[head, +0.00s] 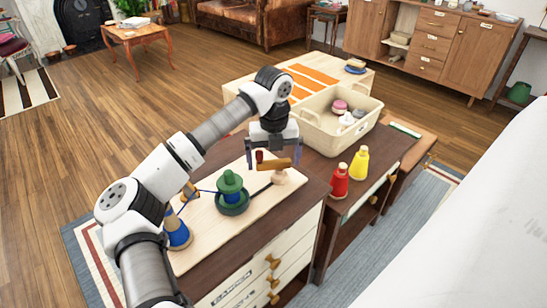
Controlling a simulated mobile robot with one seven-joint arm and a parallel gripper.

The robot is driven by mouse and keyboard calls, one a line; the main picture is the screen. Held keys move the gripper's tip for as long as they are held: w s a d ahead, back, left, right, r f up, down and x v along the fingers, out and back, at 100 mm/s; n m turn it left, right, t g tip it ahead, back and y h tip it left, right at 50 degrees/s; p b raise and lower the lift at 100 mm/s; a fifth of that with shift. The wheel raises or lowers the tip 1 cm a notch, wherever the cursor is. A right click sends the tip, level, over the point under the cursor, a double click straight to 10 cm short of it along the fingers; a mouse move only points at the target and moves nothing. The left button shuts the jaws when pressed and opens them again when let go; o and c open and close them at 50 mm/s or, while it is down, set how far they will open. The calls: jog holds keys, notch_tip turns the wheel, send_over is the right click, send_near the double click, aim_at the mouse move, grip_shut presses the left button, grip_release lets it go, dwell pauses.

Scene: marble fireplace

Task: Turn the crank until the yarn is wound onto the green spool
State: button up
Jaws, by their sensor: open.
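The green spool (230,182) stands upright on a dark green round base on a pale wooden board (213,240). Some blue shows around its lower part. A cone of blue yarn (178,234) stands at the board's left, partly hidden by my arm; a thin blue strand runs towards the green spool. The crank has a wooden arm (274,164) with a dark red knob (259,156) at its left end, above a wooden post joined to the spool base by a black strip. My gripper (273,158) is open above the crank, one finger on each side; contact cannot be told.
A cream basket (338,138) with several yarn balls stands behind at right. Red (340,181) and yellow (359,163) cones stand on the dark cabinet top right of the board. Orange strips (310,74) lie on a pale table behind.

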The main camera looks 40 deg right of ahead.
jog(key=c, duration=0.8)
jog(key=shift+c, duration=0.2)
jog(key=shift+w+m, duration=0.1)
jog(key=shift+m, duration=0.2)
jog(key=m, duration=0.4)
jog(key=shift+w+d+m+b, duration=0.25)
jog(key=shift+m+b, duration=0.1)
jog(key=shift+m, duration=0.05)
jog(key=m, duration=0.3)
jog(key=d+m, duration=0.1)
jog(key=m, duration=0.2)
jog(key=shift+w, duration=0.1)
jog(key=m, duration=0.4)
jog(key=m+p, duration=0.1)
jog(key=m, duration=0.1)
jog(key=shift+d+m, duration=0.4)
jog(key=m, duration=0.4)
jog(key=s+m+p, duration=0.1)
jog(key=m, duration=0.1)
jog(key=shift+d, duration=0.3)
jog(key=shift+m, duration=0.4)
